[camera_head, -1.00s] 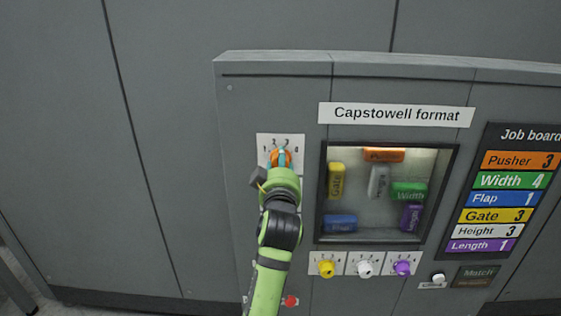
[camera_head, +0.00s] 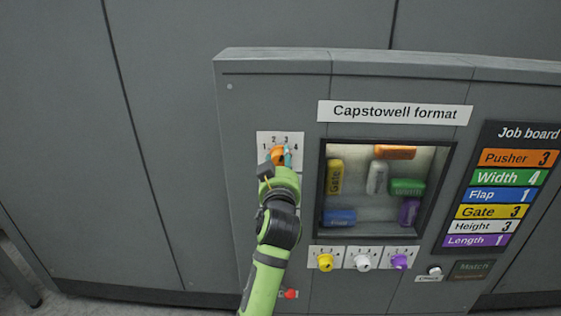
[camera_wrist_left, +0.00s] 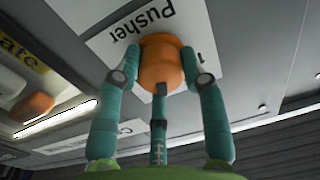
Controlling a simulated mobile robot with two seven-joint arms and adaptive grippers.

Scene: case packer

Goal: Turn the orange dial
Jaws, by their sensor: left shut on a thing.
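The orange dial (camera_head: 277,155) sits on a white plate (camera_head: 294,139) numbered 1 to 4, left of the window. In the left wrist view the dial (camera_wrist_left: 160,65) is round and orange, with the word Pusher on the plate beside it. My left gripper (camera_head: 281,158) is shut on the dial, its teal fingers on either side of it in the left wrist view (camera_wrist_left: 160,80). Fingers and hand hide part of the dial, and I cannot read its pointer. The orange block (camera_head: 395,152) is at the top of the window. My right gripper is not in view.
The job board (camera_head: 505,188) reads Pusher 3. Yellow (camera_head: 326,262), white (camera_head: 363,263) and purple (camera_head: 399,262) dials sit below the window. A white knob (camera_head: 435,270) is at lower right. A red button (camera_head: 291,294) is near my left forearm.

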